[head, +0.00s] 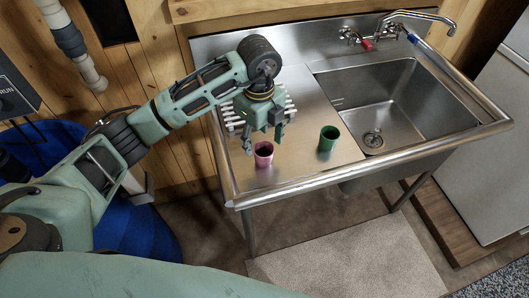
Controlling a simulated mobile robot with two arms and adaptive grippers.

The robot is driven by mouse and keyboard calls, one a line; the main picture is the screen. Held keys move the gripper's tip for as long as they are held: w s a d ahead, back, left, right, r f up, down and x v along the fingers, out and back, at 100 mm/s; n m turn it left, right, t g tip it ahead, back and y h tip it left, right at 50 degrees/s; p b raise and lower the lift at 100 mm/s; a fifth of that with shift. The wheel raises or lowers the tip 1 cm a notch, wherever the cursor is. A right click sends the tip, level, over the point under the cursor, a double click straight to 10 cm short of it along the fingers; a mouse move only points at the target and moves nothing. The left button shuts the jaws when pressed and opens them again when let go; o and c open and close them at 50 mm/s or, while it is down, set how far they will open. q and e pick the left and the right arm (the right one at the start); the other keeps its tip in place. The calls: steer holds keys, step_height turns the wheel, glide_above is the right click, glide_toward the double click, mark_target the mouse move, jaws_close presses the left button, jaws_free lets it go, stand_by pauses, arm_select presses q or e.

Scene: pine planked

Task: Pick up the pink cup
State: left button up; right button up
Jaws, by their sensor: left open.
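The pink cup (263,156) stands upright on the left metal drainboard of the sink unit, near its front edge. My left gripper (263,145) is just above and behind the pink cup in the head view, fingers pointing down. It is open, and nothing shows between its fingers. I cannot tell whether a finger touches the cup's rim. A green cup (327,141) stands upright to the right of the pink cup, apart from it. My right gripper is not in view.
The steel sink unit (318,172) has a raised front rim. Its basin (410,97) and a faucet (420,15) are to the right. A wooden plank wall (160,70) is behind.

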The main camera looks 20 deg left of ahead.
mark_target(262, 155)
arm_select(q)
steer(key=f, duration=0.1)
steer(key=f+p, duration=0.1)
steer(key=f, duration=0.1)
steer(key=f+p, duration=0.1)
steer(key=f, duration=0.1)
steer(key=shift+s+d+f, duration=0.25)
steer(key=shift+s+d, duration=0.05)
steer(key=shift+d, duration=0.1)
steer(key=shift+f, duration=0.4)
steer(key=shift+c, duration=0.2)
steer(key=c, duration=0.9)
